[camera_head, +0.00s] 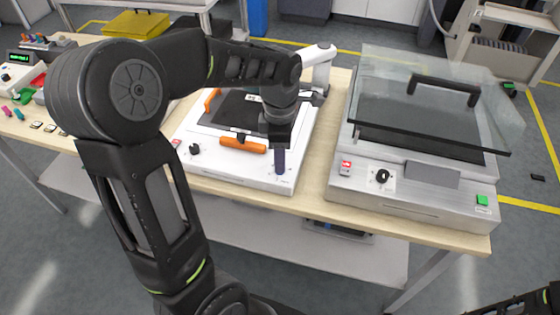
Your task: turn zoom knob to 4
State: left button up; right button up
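A white machine (222,181) stands on the wooden table, with a small black knob (195,149) at its front left. A dark blue upright part (280,162) is at its front right corner; I cannot tell if it is the zoom knob. My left gripper (277,143) points down right above this blue part and overlaps it in view. Its fingers are too small and dark to tell open from shut. A second black knob (382,176) sits on the steel machine's front panel. No readable 4 shows. Part of my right arm shows at the bottom right; its gripper is not discernible.
The steel machine (420,207) with a raised glass lid (430,95) stands to the right. An orange handle (243,145) lies across the white machine's front. A white arm-like device (319,57) stands behind. Bare tabletop (320,160) lies between the machines.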

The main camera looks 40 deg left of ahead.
pick_arm(q)
jog(key=shift+f, duration=1.7)
jog(key=shift+c, duration=0.3)
grip_shut()
